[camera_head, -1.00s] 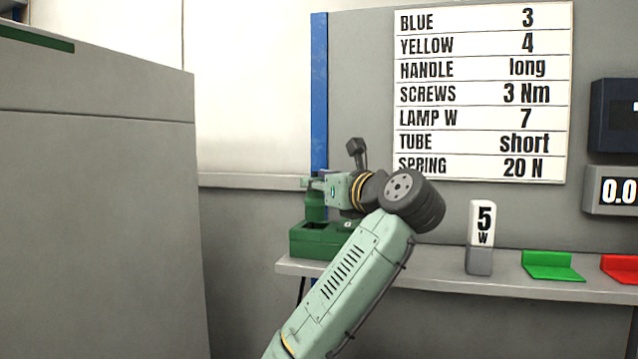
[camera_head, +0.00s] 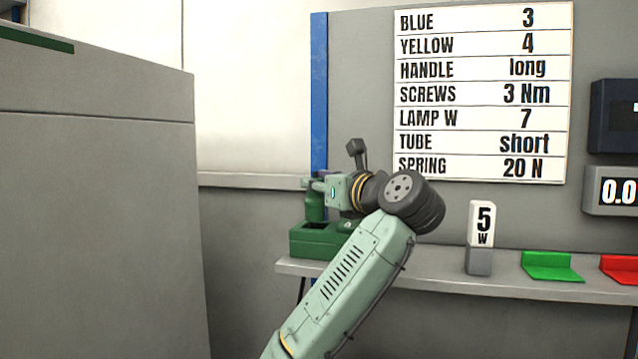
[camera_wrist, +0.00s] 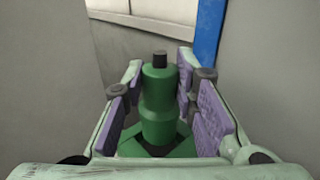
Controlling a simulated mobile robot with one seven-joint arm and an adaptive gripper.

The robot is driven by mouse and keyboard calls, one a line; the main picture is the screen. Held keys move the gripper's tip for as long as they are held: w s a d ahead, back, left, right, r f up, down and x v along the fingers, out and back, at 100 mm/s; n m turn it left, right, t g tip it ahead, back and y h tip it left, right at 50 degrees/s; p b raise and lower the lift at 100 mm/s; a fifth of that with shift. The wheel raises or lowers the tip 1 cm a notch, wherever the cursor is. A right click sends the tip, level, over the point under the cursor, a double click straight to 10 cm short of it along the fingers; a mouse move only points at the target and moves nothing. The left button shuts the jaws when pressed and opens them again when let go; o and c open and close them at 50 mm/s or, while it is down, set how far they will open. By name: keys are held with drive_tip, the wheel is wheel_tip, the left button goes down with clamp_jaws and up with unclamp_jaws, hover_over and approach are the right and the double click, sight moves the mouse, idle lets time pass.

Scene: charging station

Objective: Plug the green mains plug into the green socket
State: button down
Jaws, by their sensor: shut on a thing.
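The green plug (camera_head: 314,209) is a bottle-shaped body held upright, with a dark top that shows in the wrist view (camera_wrist: 160,95). My gripper (camera_head: 316,185) is shut on it; in the wrist view the purple-lined fingers (camera_wrist: 165,100) stand on either side of its upper part. The green socket (camera_head: 310,247) is a dark green box at the left end of the shelf; part of it also shows below the plug in the wrist view (camera_wrist: 184,149). The plug's lower end is at the box. I cannot tell how deep it sits, as its pins are hidden.
The grey shelf (camera_head: 400,276) runs right from the socket. A white-and-grey "5 W" block (camera_head: 480,237), a green bracket (camera_head: 551,267) and a red bracket (camera_head: 622,267) stand on it. A blue post (camera_head: 319,100) rises behind the gripper. A large grey cabinet (camera_head: 100,200) fills the left.

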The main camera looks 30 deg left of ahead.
sight(320, 199)
drive_tip(key=shift+f+b, duration=1.05)
drive_tip(key=shift+f, duration=0.5)
drive_tip(key=c, duration=1.2)
unclamp_jaws()
drive_tip(key=v, duration=1.2)
